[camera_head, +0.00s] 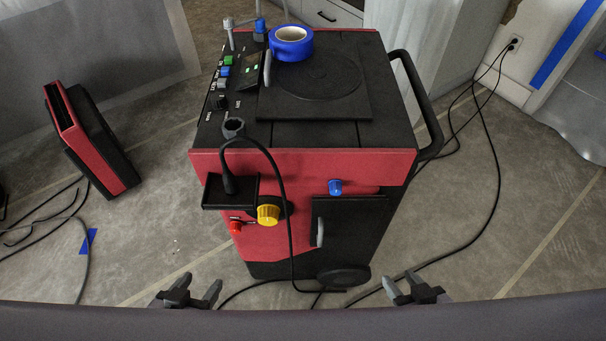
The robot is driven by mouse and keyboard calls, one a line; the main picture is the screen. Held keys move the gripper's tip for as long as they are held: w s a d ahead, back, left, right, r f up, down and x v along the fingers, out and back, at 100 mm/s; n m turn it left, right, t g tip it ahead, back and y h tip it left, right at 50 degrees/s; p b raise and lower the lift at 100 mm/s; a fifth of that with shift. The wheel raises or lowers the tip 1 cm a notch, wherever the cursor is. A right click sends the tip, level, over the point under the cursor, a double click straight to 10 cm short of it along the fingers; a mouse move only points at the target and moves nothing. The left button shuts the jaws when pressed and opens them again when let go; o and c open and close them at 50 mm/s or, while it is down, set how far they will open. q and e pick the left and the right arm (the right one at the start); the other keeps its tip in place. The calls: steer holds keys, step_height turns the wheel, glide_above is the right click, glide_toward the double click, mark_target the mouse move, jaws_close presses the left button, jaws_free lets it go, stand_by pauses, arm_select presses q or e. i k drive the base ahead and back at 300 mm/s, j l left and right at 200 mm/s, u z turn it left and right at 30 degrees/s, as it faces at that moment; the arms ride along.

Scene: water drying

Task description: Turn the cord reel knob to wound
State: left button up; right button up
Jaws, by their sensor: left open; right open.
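A red and black machine (300,165) stands on the floor in the middle of the head view. Its front carries a yellow knob (268,214), a smaller blue knob (335,187) and a red knob (236,227). I cannot tell from labels which one is the cord reel knob. A black cord (283,185) arches from a plug on the front shelf down past the yellow knob. My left gripper (200,284) is open and empty, below and left of the knobs. My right gripper (401,281) is open and empty, below and right of them.
A roll of blue tape (291,44) lies on the machine's top. A black handle (424,110) sticks out at its right. A red and black unit (90,140) stands at the left. Cables (484,130) run over the floor to a wall outlet (513,46).

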mark_target(268, 214)
steer(key=i+j+z, duration=0.15)
steer(key=j+z, duration=0.25)
steer(key=j, duration=0.2)
steer(key=j+z, duration=0.45)
steer(key=j, duration=0.2)
steer(key=j+z, duration=0.4)
steer(key=j, duration=0.3)
